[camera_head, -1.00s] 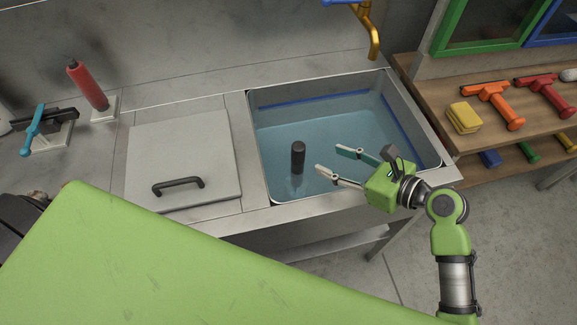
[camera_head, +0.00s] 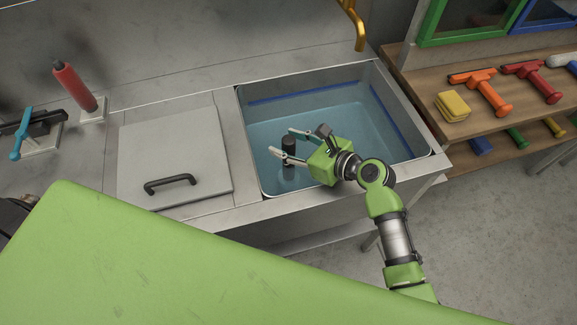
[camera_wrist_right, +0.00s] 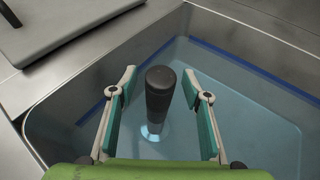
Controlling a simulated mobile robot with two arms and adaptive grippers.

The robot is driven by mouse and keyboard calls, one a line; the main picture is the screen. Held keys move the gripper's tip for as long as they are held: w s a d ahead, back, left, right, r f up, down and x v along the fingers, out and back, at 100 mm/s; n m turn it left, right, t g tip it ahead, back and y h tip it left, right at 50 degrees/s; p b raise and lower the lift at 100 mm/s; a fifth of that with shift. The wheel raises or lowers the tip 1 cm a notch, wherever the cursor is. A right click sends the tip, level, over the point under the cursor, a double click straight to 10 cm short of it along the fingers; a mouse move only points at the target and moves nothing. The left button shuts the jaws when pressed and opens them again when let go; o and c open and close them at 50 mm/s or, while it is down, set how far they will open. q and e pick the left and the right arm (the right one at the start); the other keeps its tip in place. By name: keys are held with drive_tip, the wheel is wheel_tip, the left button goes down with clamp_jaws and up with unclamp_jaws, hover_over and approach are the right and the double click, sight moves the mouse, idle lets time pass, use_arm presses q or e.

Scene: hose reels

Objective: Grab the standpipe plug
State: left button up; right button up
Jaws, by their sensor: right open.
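The standpipe plug (camera_head: 288,146) is a dark upright cylinder standing in the water-filled sink basin (camera_head: 400,150). It also shows in the right wrist view (camera_wrist_right: 159,92), where its dark top rises between the two fingers and a pale lower part sits in the water. My right gripper (camera_head: 281,144) is open, with its fingers on either side of the plug; it also shows in the wrist view (camera_wrist_right: 160,88). Gaps show between the plug and both fingers. My left gripper is not in view.
A grey lid with a black handle (camera_head: 170,184) lies on the counter left of the basin. A gold faucet (camera_head: 354,25) hangs over the back edge. Yellow sponges (camera_head: 453,107) and squeegees (camera_head: 481,92) lie on the right shelf.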

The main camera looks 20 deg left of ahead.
drive_tip(key=shift+c, duration=0.4)
drive_tip(key=shift+r, duration=0.1)
clamp_jaws()
